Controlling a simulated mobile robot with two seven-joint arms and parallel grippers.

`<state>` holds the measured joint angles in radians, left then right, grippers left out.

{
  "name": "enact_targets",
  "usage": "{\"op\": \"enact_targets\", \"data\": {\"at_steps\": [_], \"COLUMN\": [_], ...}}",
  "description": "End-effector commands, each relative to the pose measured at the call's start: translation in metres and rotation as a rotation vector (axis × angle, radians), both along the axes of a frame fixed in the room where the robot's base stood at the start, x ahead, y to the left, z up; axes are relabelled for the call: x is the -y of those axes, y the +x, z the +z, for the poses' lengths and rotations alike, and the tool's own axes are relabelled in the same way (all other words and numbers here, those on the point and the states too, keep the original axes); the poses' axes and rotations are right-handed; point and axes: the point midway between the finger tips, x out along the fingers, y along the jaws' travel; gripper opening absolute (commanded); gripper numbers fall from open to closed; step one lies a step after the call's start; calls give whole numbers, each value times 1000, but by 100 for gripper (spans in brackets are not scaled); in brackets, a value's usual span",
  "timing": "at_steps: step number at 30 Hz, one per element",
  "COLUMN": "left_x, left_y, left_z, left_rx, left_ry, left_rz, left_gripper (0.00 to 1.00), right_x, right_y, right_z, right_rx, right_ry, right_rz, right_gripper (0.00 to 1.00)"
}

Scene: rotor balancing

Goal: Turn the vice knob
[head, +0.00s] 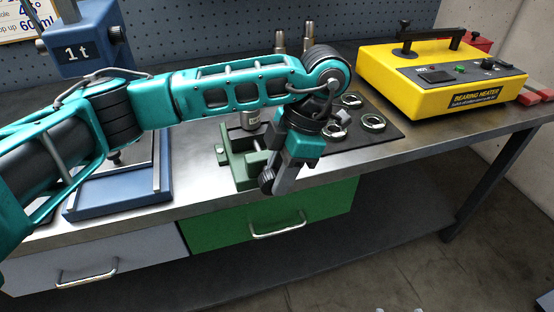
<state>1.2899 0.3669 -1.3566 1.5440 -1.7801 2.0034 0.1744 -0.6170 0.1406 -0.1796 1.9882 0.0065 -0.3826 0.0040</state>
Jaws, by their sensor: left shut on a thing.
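The green vice (236,170) stands at the front edge of the metal workbench, in the middle of the head view. The dark vice knob (266,182) is at the vice's front right, mostly covered by my left gripper (277,178). My left gripper points down and is shut on the knob. The fingertips' exact contact is hard to see. My right gripper is not in view.
A blue press (120,200) marked 1t stands left of the vice. A dark mat (385,138) with several metal rings lies to the right, near a yellow bearing heater (430,85). A green drawer (225,229) and a grey drawer (120,262) are below the bench top.

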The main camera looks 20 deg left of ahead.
Motion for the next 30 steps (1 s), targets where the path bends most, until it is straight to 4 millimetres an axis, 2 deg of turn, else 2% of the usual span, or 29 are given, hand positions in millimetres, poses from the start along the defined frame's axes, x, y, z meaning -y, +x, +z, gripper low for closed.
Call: {"op": "enact_targets", "data": {"at_steps": [1,12,30], "left_x": [1,3,4], "left_y": [1,2,2], "left_z": [6,0,-4], "left_rx": [-17,-111,-126], "left_ry": [31,168,188], "left_rz": [1,0,0], "left_gripper": [2,2,2], "right_x": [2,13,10], "right_y": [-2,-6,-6], "right_z": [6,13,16], "right_rx": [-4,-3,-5], "right_ry": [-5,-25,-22], "right_rz": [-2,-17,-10], "right_gripper": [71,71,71]}}
